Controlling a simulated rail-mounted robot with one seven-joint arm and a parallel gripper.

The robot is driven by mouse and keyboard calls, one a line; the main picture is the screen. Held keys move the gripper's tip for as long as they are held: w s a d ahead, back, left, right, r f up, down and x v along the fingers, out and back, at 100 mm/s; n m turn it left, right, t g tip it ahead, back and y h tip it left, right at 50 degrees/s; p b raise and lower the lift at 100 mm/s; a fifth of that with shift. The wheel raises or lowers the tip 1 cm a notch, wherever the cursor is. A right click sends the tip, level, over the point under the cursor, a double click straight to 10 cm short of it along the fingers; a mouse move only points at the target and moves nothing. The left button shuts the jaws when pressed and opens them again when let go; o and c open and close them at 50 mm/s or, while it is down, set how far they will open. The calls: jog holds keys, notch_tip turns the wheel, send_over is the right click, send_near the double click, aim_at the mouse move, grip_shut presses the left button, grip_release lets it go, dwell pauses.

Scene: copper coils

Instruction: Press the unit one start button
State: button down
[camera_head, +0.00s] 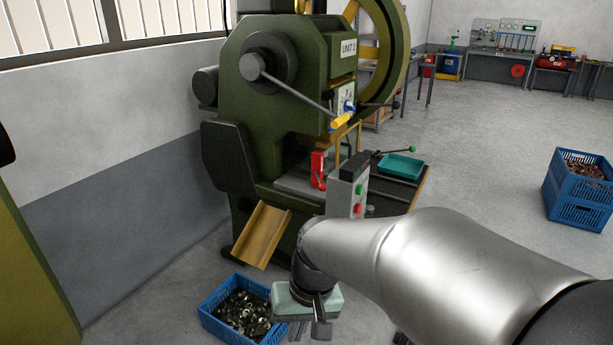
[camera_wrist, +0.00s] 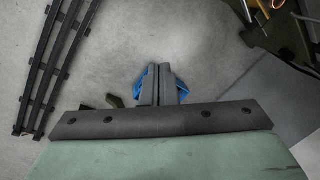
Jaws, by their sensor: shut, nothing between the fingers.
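A green press (camera_head: 275,110) stands in the middle of the head view, with a plate that starts with "UNIT"; its number is too small to read surely. A grey control box (camera_head: 346,192) stands at its front right, with a green button (camera_head: 360,189) above a red button (camera_head: 358,209). My gripper (camera_head: 298,331) is low in front of the press, below and left of the box, apart from both buttons. It points down, and its fingers are shut and empty in the wrist view (camera_wrist: 160,70). The buttons do not show in the wrist view.
A blue crate of metal pieces (camera_head: 241,312) is on the floor just left of my gripper. A yellow chute (camera_head: 264,234) slopes down from the press. A teal tray (camera_head: 401,166) sits right of the box. Another blue crate (camera_head: 580,190) stands at right, with clear floor between.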

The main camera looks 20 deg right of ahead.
jog(key=w+d+r+m+t+y+p, duration=0.15)
jog(key=w+d+m, duration=0.3)
jog(key=w, duration=0.65)
jog(key=m+t+h+p, duration=0.3)
jog(key=m+t, duration=0.6)
jog(key=m, duration=0.1)
send_near(360, 190)
jog(key=s+d+f, duration=0.2)
jog(key=d+f, duration=0.4)
jog(key=d, duration=0.2)
jog(key=shift+r, duration=0.25)
jog(key=w+a+p, duration=0.2)
jog(key=w+a, duration=0.3)
jog(key=w, duration=0.2)
jog(key=shift+a, duration=0.2)
